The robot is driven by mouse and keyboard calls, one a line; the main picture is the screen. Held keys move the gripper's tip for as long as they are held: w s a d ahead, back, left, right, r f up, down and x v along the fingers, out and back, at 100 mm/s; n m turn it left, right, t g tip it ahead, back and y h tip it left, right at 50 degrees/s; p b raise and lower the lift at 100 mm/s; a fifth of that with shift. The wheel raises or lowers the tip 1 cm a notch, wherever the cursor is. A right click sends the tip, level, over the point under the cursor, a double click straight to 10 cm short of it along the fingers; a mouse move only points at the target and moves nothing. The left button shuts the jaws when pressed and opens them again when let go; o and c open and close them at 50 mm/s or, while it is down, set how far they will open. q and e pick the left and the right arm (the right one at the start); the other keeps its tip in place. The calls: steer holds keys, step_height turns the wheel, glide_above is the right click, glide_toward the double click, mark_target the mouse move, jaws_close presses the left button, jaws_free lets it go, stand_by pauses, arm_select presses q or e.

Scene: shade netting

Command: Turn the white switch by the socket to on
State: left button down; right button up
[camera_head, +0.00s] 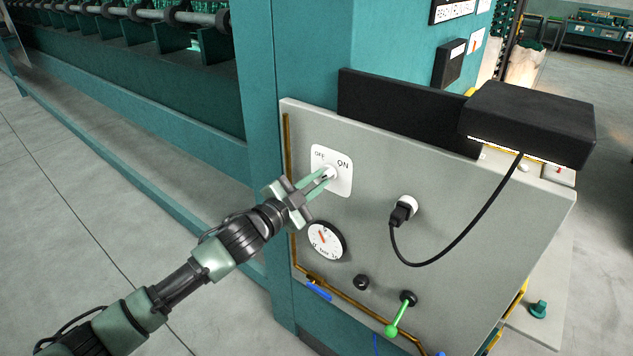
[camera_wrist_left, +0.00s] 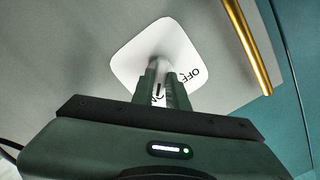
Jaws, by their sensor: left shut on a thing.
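The white switch (camera_head: 330,172) is a knob on a white square plate (camera_head: 343,185) marked OFF and ON, on the grey panel. My left gripper (camera_head: 324,177) reaches it from the lower left and is shut on the knob. In the left wrist view the fingers (camera_wrist_left: 165,90) close on the white knob (camera_wrist_left: 159,66), and they hide part of it and of the plate's lettering. Which mark the knob points to is hard to tell. The socket (camera_head: 408,203) is to the right of the plate, with a black plug in it. My right gripper is not in view.
A black cable (camera_head: 455,249) loops from the plug to a black box (camera_head: 530,118) at the panel's top right. Below the switch are a round gauge (camera_head: 326,240), a green lever (camera_head: 400,315) and a brass pipe (camera_head: 350,300). Open floor (camera_head: 60,230) lies to the left.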

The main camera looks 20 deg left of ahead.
arm_select(q)
steer(key=c, duration=1.4)
jaws_free()
steer(key=shift+s+a+f+b, duration=0.2)
steer(key=shift+s+b, duration=0.1)
steer(key=shift+s, duration=0.15)
steer(key=b+v, duration=0.2)
steer(key=v, duration=0.4)
steer(key=shift+s+r, duration=0.15)
steer(key=shift+s, duration=0.25)
steer(key=shift+a, duration=0.1)
